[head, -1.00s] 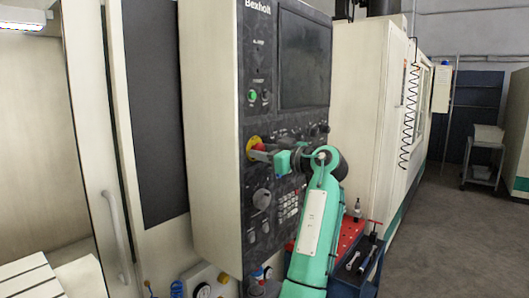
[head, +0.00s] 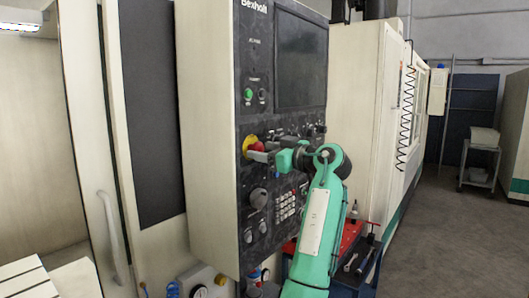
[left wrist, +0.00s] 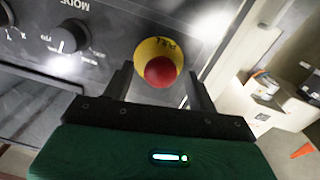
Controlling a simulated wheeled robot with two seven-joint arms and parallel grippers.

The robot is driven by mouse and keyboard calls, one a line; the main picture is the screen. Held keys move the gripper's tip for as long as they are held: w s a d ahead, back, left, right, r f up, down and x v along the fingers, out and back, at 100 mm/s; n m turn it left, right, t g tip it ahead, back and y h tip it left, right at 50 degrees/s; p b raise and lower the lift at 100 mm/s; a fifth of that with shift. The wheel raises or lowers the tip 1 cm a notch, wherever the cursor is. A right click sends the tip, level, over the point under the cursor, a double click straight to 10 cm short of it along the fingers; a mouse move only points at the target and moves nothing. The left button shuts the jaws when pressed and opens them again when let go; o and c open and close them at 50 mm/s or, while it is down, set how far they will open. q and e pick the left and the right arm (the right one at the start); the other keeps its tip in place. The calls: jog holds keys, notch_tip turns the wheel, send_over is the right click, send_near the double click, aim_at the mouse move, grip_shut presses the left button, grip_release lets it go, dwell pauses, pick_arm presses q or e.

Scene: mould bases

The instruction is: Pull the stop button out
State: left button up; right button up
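The stop button (head: 257,147) is a red knob on a yellow round plate on the dark control panel (head: 228,170). In the left wrist view the red knob (left wrist: 160,71) sits in front of the yellow plate (left wrist: 158,49), which bears the word PULL. My left gripper (head: 261,156) is at the button, its fingers pointing at the panel. In the left wrist view its two dark fingers (left wrist: 160,80) stand apart on either side of the knob, with a gap visible on both sides. The knob's side facing the panel is hidden. My right gripper is not in view.
Knobs such as a mode dial (left wrist: 70,37), a green button (head: 248,94) and a keypad (head: 287,206) surround the stop button on the panel. A screen (head: 301,64) is above. A red-topped tool cart (head: 350,237) stands behind my arm.

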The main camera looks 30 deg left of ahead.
pick_arm(q)
jog(key=shift+f, duration=0.1)
jog(key=s+d+b, duration=0.1)
jog(key=d+b, duration=0.3)
jog(key=d, duration=0.9)
jog(key=shift+s+d+b, duration=0.35)
jog(key=shift+b, duration=0.05)
